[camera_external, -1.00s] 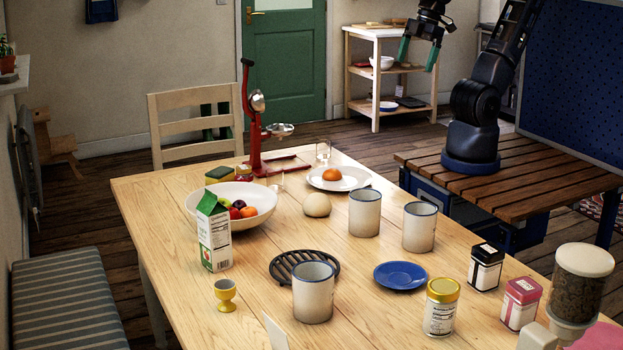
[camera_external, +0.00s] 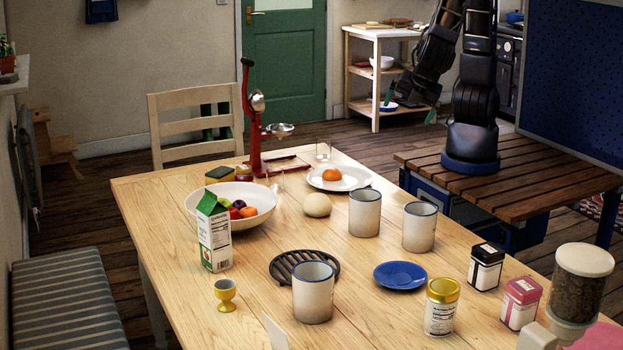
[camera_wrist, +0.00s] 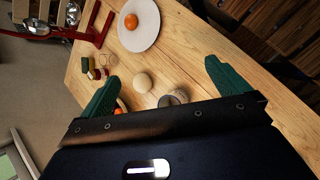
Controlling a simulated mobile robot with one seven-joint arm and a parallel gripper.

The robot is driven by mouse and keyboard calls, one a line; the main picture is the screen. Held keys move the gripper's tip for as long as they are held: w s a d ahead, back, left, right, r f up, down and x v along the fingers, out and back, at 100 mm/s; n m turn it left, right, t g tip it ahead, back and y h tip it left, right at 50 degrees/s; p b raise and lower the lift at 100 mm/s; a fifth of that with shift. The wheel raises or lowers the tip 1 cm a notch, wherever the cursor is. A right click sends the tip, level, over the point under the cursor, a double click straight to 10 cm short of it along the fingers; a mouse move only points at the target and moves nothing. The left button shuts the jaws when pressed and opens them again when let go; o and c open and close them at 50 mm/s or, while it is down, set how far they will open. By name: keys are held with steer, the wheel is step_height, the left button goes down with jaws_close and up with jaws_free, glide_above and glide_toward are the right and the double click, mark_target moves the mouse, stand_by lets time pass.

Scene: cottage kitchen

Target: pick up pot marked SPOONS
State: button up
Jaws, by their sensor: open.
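Three white pots with blue rims stand upright on the table in the external view: one at the back (camera_external: 364,214), one to its right (camera_external: 419,229) and one nearer the front (camera_external: 313,294). No lettering is readable on any, so I cannot tell which is marked SPOONS. My gripper (camera_external: 410,105) is beyond the table's far right side, apart from all the pots. In the wrist view my gripper (camera_wrist: 161,76) has its green fingers wide apart with nothing between them held. A round greyish top, perhaps a pot (camera_wrist: 180,97), is partly hidden by the gripper body.
On the table (camera_external: 170,230) are a plate with an orange (camera_external: 340,179), a dough ball (camera_external: 317,205), a black trivet (camera_external: 290,268), a blue saucer (camera_external: 400,275), a fruit bowl (camera_external: 255,212), a milk carton (camera_external: 213,235) and several tins (camera_external: 441,307). A red press (camera_external: 254,130) stands tall behind.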

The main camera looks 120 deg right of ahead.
steer(key=w+a+f+n+t+h, duration=0.2)
steer(key=a+f+n+t+h, duration=0.35)
steer(key=a+f+n, duration=0.4)
steer(key=n+t, duration=0.9)
glide_toward(420, 220)
steer(key=shift+y, duration=0.45)
steer(key=s+d, duration=0.1)
steer(key=s+d+f, duration=0.1)
steer(key=s+d, duration=0.1)
steer(key=shift+s+f, duration=0.15)
steer(key=shift+x, duration=5.4)
steer(key=shift+s, duration=0.1)
steer(key=c, duration=1.3)
